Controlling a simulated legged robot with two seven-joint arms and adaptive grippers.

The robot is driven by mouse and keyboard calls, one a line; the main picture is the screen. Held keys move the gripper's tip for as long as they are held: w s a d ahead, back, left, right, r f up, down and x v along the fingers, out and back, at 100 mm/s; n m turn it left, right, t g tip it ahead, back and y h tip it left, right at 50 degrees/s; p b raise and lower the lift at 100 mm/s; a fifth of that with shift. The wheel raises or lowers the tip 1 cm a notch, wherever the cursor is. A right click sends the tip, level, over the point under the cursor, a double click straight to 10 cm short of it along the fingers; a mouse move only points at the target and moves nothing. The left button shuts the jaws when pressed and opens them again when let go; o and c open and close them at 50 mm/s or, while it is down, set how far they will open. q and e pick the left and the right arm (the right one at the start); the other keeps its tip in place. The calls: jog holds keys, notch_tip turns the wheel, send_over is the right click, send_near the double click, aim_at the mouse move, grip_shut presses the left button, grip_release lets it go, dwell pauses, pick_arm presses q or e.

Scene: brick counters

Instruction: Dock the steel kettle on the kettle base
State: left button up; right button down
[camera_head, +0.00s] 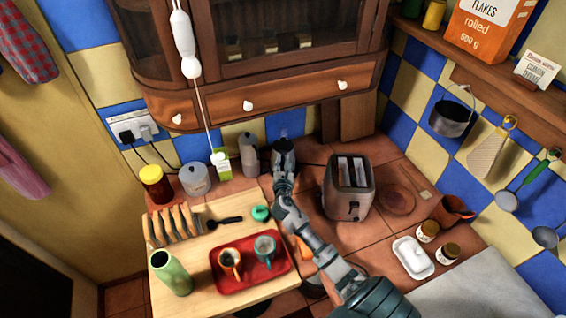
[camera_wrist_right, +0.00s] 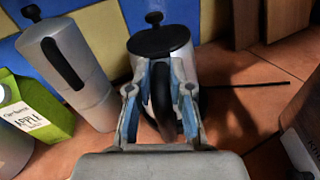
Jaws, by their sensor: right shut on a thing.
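The steel kettle (camera_wrist_right: 172,42) has a shiny body, a black lid and a black handle. It stands upright at the back of the brick counter. My right gripper (camera_wrist_right: 160,100) is shut on the kettle's handle, one finger on each side. In the head view, my right gripper (camera_head: 284,160) covers much of the kettle (camera_head: 289,133). I cannot make out the kettle base; a thin black cord (camera_wrist_right: 245,84) runs right from near the kettle's foot. I cannot tell whether the kettle touches a base. My left gripper is not in view.
A grey moka-style pot (camera_head: 249,155) and a green apple carton (camera_wrist_right: 35,105) stand left of the kettle. A toaster (camera_head: 349,187) stands to the right. A wooden board (camera_head: 190,248) holds a red tray (camera_head: 275,281) with mugs. Cabinet drawers (camera_head: 290,100) hang above.

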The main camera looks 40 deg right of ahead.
jog(key=shift+d+r, duration=0.15)
jog(key=shift+d, duration=0.05)
jog(key=c, duration=1.1)
grip_release()
jog(key=shift+d+f, duration=0.2)
jog(key=shift+o, duration=0.2)
jog(key=shift+a, duration=0.15)
jog(key=shift+a+r, duration=0.1)
jog(key=shift+r, duration=0.05)
jog(key=v, duration=1.2)
